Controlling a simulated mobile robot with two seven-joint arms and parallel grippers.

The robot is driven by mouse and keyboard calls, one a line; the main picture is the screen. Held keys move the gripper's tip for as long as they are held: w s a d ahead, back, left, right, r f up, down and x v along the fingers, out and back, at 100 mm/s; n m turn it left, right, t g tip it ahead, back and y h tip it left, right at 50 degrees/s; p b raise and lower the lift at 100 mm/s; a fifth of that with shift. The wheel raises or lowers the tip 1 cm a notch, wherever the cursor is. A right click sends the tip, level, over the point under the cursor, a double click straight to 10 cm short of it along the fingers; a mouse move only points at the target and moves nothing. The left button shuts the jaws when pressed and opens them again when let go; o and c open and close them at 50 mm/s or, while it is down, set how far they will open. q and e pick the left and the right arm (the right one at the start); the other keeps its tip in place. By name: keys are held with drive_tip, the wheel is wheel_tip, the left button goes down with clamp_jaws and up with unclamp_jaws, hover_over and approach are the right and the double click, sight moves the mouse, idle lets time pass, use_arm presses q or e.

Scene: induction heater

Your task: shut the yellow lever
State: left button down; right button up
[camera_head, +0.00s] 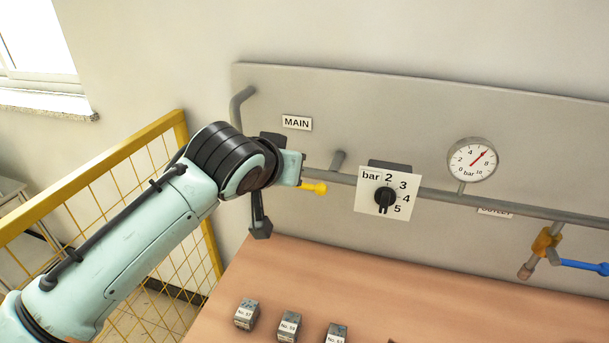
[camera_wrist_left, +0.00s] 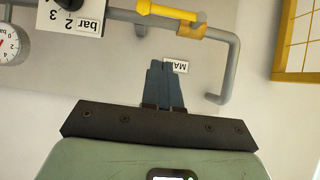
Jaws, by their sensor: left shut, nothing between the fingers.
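The yellow lever (camera_head: 314,188) sticks out to the right from behind my left arm's wrist, by the pipe below the MAIN label. It also shows at the top of the left wrist view (camera_wrist_left: 166,12), lying along the pipe, with a yellow valve body (camera_wrist_left: 191,32) at one end. My left gripper (camera_wrist_left: 164,66) is shut and empty. Its fingertips overlap the MAIN label in that view and appear apart from the lever. In the head view the wrist hides the gripper's fingers and the valve. My right gripper is in neither view.
A pressure dial plate (camera_head: 385,195) and a round gauge (camera_head: 472,160) sit right of the lever. A blue-handled valve (camera_head: 583,266) is at far right. Small labelled blocks (camera_head: 289,327) stand on the wooden table (camera_head: 400,290). A yellow mesh fence (camera_head: 150,215) is at left.

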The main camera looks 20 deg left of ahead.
use_arm(q)
drive_tip(key=s+f+x, duration=0.1)
drive_tip(key=f+x, duration=0.1)
drive_tip(key=x, duration=1.1)
drive_tip(key=shift+s+f+p, duration=0.15)
drive_tip(key=shift+s+p, duration=0.15)
drive_tip(key=shift+p, duration=0.15)
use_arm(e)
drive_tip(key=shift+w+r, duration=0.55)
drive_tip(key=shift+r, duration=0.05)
use_arm(q)
drive_tip(key=shift+w, duration=0.1)
